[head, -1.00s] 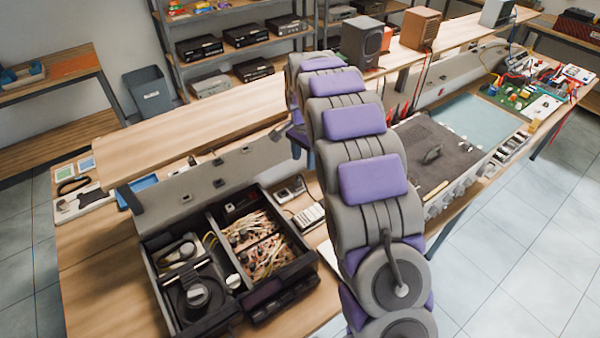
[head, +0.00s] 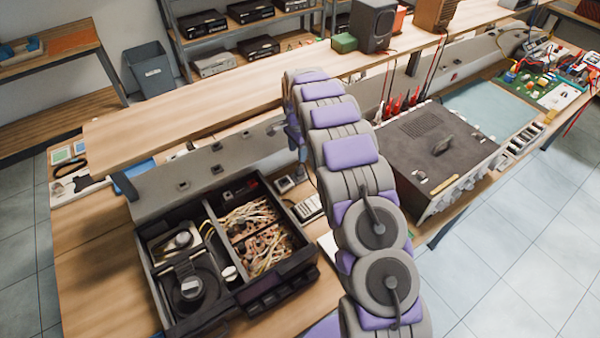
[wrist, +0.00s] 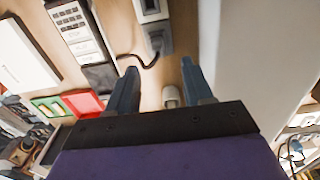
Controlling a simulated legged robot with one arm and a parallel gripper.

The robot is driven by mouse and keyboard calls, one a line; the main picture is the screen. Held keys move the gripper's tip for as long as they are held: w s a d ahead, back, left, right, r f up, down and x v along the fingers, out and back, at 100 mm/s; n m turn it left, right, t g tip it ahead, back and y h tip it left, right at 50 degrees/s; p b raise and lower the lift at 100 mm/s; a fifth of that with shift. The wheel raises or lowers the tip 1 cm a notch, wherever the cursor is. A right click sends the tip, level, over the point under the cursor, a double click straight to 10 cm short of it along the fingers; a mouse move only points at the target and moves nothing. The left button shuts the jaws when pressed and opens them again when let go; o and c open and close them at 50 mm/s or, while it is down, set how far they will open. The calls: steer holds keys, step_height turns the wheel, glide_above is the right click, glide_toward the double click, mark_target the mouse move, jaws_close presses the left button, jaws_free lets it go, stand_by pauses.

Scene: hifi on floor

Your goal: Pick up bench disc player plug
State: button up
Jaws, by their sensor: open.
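In the wrist view my gripper (wrist: 160,82) is open, with its two blue-grey fingers apart and nothing held between them. A small pale rounded piece (wrist: 170,97) shows between the fingers over the wood; I cannot tell if it is the plug. Past the fingertips are a grey block (wrist: 158,40) and a pale block above it, with a dark cable (wrist: 135,60) curving left. I cannot tell which of these is the plug. In the head view my arm hides most of the gripper, which is by the bench's grey back panel. The opened disc player (head: 190,285) sits on the bench.
The disc player's black case stands left of my arm. A grey upright panel (head: 205,170) runs behind it under a raised wooden shelf (head: 200,105). A dark instrument (head: 430,150) is right of my arm. The wrist view shows a keypad device (wrist: 75,25) at upper left and a pale panel (wrist: 245,50) at right.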

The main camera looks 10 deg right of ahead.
mark_target(298, 168)
steer(key=f, duration=0.4)
steer(key=shift+a+f+b, duration=0.2)
steer(key=shift+f+b, duration=0.1)
steer(key=shift+f, duration=0.05)
steer(key=f, duration=0.3)
steer(key=f+b, duration=0.1)
steer(key=f, duration=0.1)
steer(key=shift+s+d+f, duration=0.1)
steer(key=shift+s+d, duration=0.05)
steer(key=shift+d, duration=0.15)
jaws_close()
steer(key=shift+r, duration=0.2)
